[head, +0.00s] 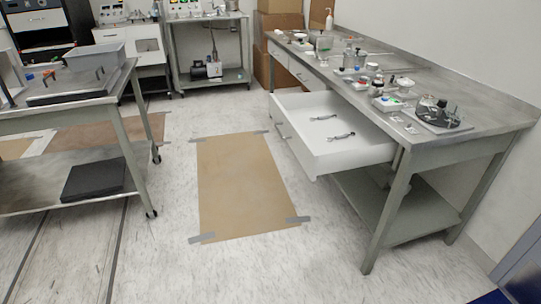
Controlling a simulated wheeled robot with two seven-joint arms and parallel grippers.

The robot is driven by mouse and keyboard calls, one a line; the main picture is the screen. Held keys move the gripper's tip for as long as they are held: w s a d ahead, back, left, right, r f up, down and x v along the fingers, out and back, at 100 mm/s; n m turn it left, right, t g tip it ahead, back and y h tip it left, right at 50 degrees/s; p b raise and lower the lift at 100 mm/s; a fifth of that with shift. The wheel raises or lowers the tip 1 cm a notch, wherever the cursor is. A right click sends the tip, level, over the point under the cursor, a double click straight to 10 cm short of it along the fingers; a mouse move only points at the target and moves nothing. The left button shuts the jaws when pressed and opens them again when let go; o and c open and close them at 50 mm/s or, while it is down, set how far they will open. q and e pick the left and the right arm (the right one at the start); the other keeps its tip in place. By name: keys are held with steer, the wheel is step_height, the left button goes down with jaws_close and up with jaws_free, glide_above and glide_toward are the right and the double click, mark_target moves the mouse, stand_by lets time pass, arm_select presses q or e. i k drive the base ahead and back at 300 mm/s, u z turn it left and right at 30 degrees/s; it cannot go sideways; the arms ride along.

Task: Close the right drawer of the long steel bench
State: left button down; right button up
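The long steel bench (470,133) runs along the wall on the right side of the head view. Its right drawer (340,155) is white and pulled well out toward the aisle. Two small dark metal tools lie inside it, a nearer one (341,137) and a farther one (323,117). The drawer's front, with a handle (283,131), faces left. Another drawer front (300,72) farther along the bench looks shut. Neither of my grippers shows in the head view.
Small lab items and a dark round device (436,114) stand on the benchtop. Brown paper (245,185) is taped to the floor in the open aisle. A wheeled steel table (60,115) stands on the left. Cardboard boxes (279,40) and a steel cart (212,80) are at the back.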

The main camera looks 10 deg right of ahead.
mark_target(371, 144)
steer(key=z, duration=0.25)
steer(key=i, duration=0.85)
steer(key=z, duration=0.85)
steer(key=i, duration=0.3)
steer(key=z, duration=0.25)
